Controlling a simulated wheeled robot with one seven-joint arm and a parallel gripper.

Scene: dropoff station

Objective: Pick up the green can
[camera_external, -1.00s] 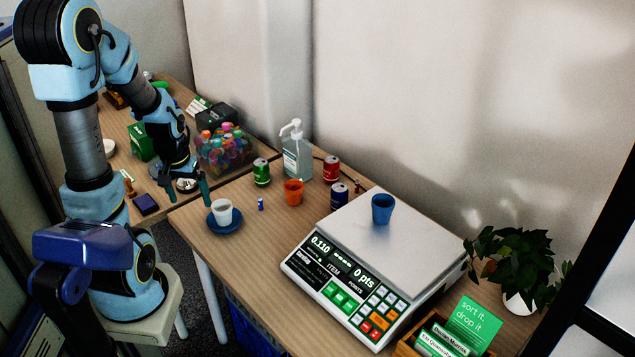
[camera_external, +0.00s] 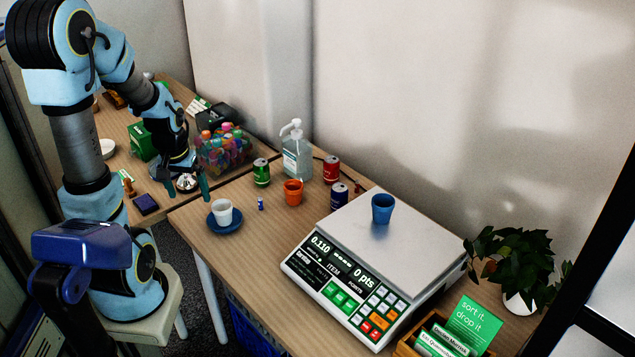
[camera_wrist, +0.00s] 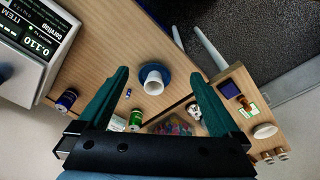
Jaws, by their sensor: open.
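The green can (camera_external: 261,172) stands upright on the wooden table, left of the sanitizer bottle and behind the orange cup. In the wrist view the green can (camera_wrist: 136,119) shows low in the picture, between my fingers and close to the left one, partly cut off by the gripper body. My gripper (camera_external: 188,192) is open and empty, left of the can and above the gap between the two tables. Its two teal fingers are spread wide in the wrist view (camera_wrist: 160,90). I see no contact with the can.
Near the can are an orange cup (camera_external: 293,192), a sanitizer bottle (camera_external: 297,158), a red can (camera_external: 331,169), a dark blue can (camera_external: 339,196) and a bin of colourful items (camera_external: 224,152). A white cup (camera_external: 223,212) sits on a blue saucer. A scale (camera_external: 330,262) stands right.

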